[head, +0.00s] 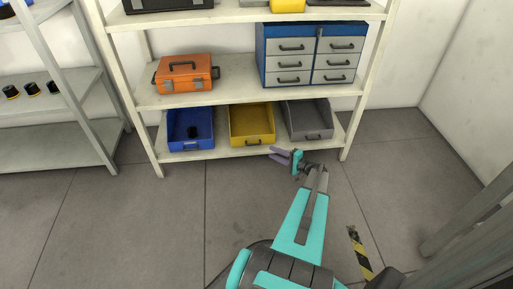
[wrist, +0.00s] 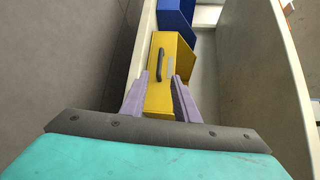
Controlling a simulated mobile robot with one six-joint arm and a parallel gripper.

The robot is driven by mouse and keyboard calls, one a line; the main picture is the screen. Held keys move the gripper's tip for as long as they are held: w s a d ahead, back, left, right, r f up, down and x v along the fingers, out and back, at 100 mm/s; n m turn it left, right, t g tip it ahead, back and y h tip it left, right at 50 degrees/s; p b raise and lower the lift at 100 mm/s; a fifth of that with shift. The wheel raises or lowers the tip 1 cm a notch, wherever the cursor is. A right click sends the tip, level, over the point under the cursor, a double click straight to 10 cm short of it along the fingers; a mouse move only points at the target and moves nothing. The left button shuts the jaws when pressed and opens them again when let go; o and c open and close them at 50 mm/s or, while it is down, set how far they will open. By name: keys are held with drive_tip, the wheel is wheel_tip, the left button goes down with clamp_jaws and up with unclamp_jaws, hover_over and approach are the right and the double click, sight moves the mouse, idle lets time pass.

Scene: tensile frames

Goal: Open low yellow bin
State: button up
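The low yellow bin (head: 251,122) sits on the bottom shelf between a blue bin and a grey bin. It has a dark handle on its front face. In the wrist view the yellow bin (wrist: 166,97) lies ahead, with its dark handle (wrist: 160,65) just beyond the fingertips. My gripper (head: 272,153) is at the front edge of the bottom shelf, close to the right part of the yellow bin's front. In the wrist view my gripper (wrist: 160,77) has its two purple fingers apart, with nothing held between them. Whether a finger touches the bin is unclear.
The blue bin (head: 178,121) holds a small dark object; the grey bin (head: 306,113) is on the right. An orange toolbox (head: 184,78) and blue-grey drawer cabinet (head: 290,69) stand on the shelf above. A white shelf post (head: 361,90) is to the right. Floor in front is clear.

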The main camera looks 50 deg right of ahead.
drive_tip(key=w+b, duration=0.1)
drive_tip(key=w, duration=0.2)
drive_tip(key=w+f, duration=0.1)
drive_tip(key=w, duration=0.3)
drive_tip(key=w+a+b, duration=0.1)
drive_tip(key=w, duration=0.3)
drive_tip(key=shift+w+f+b, duration=0.2)
drive_tip(key=shift+f+b, duration=0.1)
drive_tip(key=shift+b, duration=0.05)
clamp_jaws()
drive_tip(key=shift+a, duration=0.25)
drive_tip(key=shift+s, duration=0.1)
